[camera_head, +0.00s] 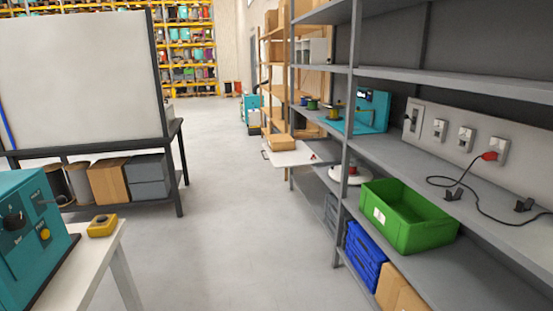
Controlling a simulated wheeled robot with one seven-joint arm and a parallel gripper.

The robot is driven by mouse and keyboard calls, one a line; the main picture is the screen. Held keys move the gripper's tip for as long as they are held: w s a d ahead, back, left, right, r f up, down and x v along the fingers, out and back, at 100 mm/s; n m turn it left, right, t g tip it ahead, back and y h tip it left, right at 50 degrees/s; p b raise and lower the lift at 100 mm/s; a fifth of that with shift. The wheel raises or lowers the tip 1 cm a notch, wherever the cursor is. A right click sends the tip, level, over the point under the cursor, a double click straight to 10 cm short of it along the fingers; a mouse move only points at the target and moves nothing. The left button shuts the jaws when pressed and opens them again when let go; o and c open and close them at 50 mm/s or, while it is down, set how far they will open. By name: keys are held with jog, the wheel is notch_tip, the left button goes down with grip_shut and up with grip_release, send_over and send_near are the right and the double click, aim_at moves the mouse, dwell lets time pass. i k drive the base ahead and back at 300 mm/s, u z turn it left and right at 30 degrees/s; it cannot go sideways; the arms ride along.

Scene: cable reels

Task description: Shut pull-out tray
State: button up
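The pull-out tray (306,158) is a thin white board at mid-height on the right-hand shelving. It sticks out of the shelf into the aisle. A tan box (281,142) sits on its far part, and a small red item lies near its right end. The tray is at some distance ahead of me. A shelf post stands just to its right, and its inner end is partly hidden behind that post. My gripper is not in view.
Grey shelving (346,150) runs along the right with a green crate (405,218) jutting out and a blue crate (364,257) below. A white table (75,262) with a teal machine stands at left. The grey floor (230,215) between is clear.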

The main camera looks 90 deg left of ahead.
aim_at(301, 157)
jog(key=u, duration=2.95)
jog(key=i, duration=2.15)
jog(key=u, duration=0.2)
jog(key=i, duration=2.3)
jog(key=u, duration=0.15)
